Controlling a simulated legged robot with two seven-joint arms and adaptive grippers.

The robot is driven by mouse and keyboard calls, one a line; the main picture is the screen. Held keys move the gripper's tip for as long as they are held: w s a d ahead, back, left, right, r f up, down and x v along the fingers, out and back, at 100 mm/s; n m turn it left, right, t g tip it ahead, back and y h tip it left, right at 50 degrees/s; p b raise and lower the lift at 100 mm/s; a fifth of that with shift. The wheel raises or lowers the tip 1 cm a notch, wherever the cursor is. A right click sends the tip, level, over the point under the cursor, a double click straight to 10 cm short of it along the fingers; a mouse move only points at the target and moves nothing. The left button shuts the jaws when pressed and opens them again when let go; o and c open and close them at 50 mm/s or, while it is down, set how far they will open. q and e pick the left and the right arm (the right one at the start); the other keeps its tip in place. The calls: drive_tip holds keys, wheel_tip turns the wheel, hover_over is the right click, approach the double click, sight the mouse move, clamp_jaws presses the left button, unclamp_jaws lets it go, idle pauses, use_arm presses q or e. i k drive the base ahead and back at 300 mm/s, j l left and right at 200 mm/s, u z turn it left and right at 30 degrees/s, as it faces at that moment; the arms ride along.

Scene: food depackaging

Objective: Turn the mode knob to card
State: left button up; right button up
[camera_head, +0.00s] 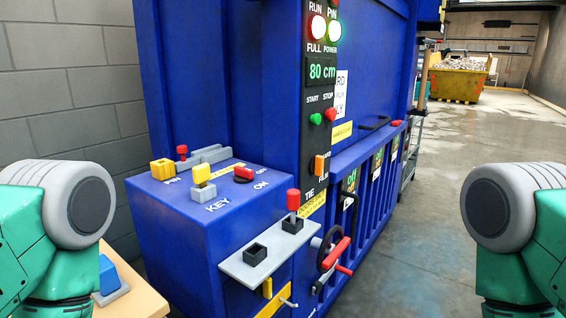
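An orange knob (320,164) sits on the black control strip of the blue machine (240,170), below the green and red start and stop buttons. It looks upright, with small labels around it that are too small to read surely, so I cannot tell which mode it points to. I take it as the mode knob. Neither of my grippers shows. Only green and grey links of my arms show at the lower left and lower right edges, well apart from the knob.
A lower console carries a yellow key piece (202,180) and a red knob (243,174). A grey shelf (262,258) with a red-topped lever (293,203) and a black handwheel (328,248) jut out below. A wooden table (140,299) stands lower left. Floor at right is clear.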

sight(316, 164)
drive_tip(key=i+l+u, duration=0.2)
drive_tip(key=l+u, duration=0.15)
drive_tip(key=i+l+u, duration=0.15)
drive_tip(key=l+u, duration=0.5)
drive_tip(key=l, duration=0.25)
drive_tip(key=i, duration=0.05)
